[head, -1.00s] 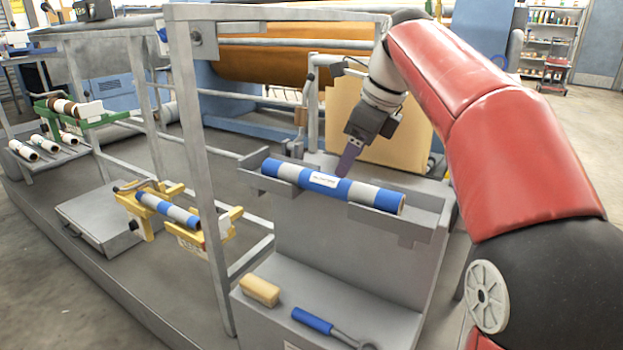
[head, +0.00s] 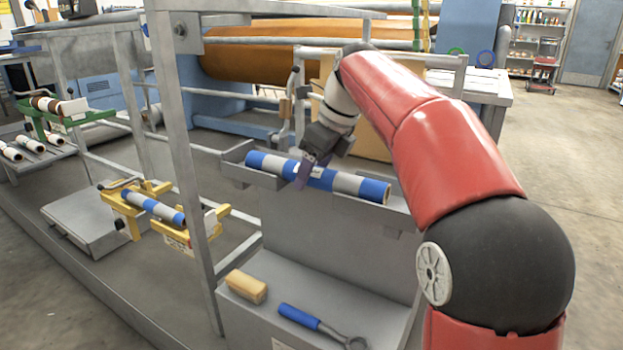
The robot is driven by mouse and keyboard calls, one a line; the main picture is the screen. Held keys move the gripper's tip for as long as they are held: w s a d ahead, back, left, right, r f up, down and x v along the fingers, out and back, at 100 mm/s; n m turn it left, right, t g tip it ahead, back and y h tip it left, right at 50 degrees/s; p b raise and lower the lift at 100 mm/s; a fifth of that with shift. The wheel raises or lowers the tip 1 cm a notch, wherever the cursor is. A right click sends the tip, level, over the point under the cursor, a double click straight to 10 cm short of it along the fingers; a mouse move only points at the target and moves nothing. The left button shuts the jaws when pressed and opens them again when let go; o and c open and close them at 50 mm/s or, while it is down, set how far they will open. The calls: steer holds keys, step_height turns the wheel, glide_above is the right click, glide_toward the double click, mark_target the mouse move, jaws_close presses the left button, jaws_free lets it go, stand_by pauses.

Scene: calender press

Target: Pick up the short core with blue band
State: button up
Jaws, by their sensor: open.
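A blue-and-grey banded core (head: 152,208) lies across a yellow stand (head: 118,215) on the left and looks like the shorter banded one. My gripper (head: 304,178) is open, pointing down at the middle of this longer core. My gripper is well to the right of the yellow stand.
A sponge-like block (head: 246,287) and a blue-handled tool (head: 310,318) lie on the lower ledge. A grey upright post (head: 180,150) stands between the two banded cores. Several white cores (head: 30,144) lie on a shelf at the far left, beside a green rack (head: 75,118).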

mark_target(315, 167)
steer(key=c, duration=1.2)
step_height(315, 167, up, 10)
steer(key=p, duration=0.4)
